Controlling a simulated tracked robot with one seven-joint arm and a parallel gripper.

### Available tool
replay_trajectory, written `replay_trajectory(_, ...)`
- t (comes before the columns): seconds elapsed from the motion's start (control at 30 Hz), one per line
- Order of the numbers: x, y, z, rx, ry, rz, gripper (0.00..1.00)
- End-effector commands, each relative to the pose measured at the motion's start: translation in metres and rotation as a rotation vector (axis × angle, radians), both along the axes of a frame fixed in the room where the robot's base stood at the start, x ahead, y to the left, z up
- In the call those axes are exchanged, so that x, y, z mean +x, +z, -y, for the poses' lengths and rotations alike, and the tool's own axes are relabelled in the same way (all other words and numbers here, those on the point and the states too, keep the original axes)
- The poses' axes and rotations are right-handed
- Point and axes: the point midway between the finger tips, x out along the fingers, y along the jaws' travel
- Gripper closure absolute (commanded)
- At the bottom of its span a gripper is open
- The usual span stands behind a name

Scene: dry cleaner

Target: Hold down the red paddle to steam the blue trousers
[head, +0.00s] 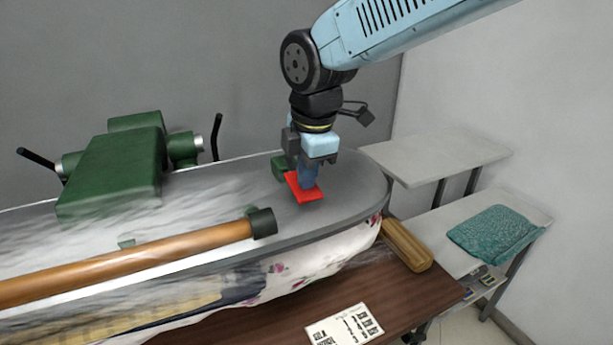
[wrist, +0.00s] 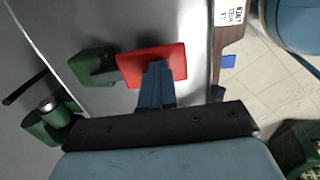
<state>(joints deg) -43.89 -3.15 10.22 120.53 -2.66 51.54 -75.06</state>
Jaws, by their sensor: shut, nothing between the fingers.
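The red paddle (head: 311,195) sits on the right end of the grey press head (head: 345,207), beside a small green block. It also shows in the wrist view (wrist: 130,67). My gripper (head: 308,180) is shut and empty, pointing down with its blue fingertips (wrist: 157,66) against the paddle, seemingly touching it. White, steam-like streaks blur the press head and the space below its front edge. Dark blue cloth (head: 243,291) shows in part under the press, perhaps the trousers; most of it is hidden by the head and haze.
A wooden handle bar (head: 130,262) runs along the press front. Green machinery (head: 115,172) stands on top at left. A floral pad (head: 310,262) lies below the head. A wooden brush (head: 405,245) and printed card (head: 345,326) rest on the brown table. Teal folded cloth (head: 495,234) lies on the right shelf.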

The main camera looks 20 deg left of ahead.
Motion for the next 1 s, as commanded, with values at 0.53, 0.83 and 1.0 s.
replay_trajectory(0.53,0.000,0.011,0.000,0.000,0.000,0.000,1.00)
replay_trajectory(0.83,-0.001,0.035,0.001,0.003,0.000,0.004,1.00)
replay_trajectory(1.0,-0.003,0.068,0.004,0.003,0.000,0.002,1.00)
